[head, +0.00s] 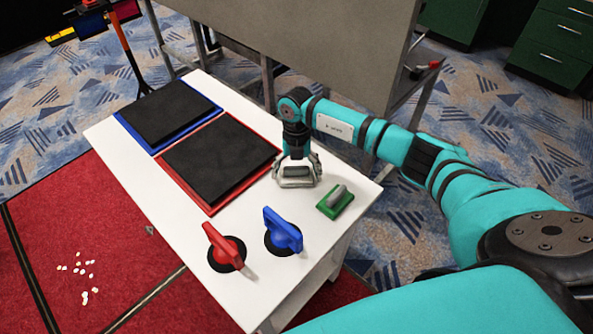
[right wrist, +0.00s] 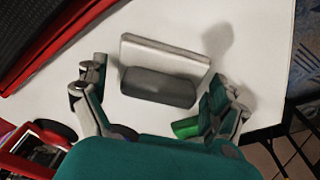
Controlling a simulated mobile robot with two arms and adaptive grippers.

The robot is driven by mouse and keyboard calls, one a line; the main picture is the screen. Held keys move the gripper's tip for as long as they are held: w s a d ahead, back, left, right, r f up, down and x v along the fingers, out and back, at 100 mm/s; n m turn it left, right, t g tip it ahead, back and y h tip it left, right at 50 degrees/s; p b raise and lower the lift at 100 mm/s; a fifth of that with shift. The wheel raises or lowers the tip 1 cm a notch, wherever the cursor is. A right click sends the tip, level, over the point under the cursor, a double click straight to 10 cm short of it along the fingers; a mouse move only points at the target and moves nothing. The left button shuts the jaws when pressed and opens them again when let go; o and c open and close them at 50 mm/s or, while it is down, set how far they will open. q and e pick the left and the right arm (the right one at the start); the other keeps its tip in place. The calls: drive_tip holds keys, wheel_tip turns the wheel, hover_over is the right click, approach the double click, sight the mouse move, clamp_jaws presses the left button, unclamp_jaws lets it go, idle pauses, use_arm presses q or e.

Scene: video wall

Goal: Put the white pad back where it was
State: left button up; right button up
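The white pad (right wrist: 165,50) with its dark grey handle (right wrist: 158,88) shows in the right wrist view on the white table top, between the spread fingers of my right gripper (right wrist: 157,102). Gaps show between the fingers and the pad, so the gripper looks open around it and not closed on it. In the head view my right gripper (head: 297,178) points down over the table and hides most or all of the white pad. My left gripper is not in view.
On the white table (head: 205,222) are a green pad (head: 335,201) close right of the gripper, a red-framed dark panel (head: 222,157), a blue-framed dark panel (head: 168,112), a red handle (head: 224,246) and a blue handle (head: 283,231). A grey board (head: 320,35) stands behind.

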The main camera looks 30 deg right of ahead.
drive_tip(key=shift+r, duration=0.2)
wheel_tip(320, 180, up, 12)
drive_tip(key=w+b, duration=0.1)
drive_tip(key=shift+w+d+b, duration=0.15)
drive_tip(key=shift+d+b, duration=0.15)
drive_tip(key=shift+b, duration=0.1)
drive_tip(key=shift+f, duration=0.15)
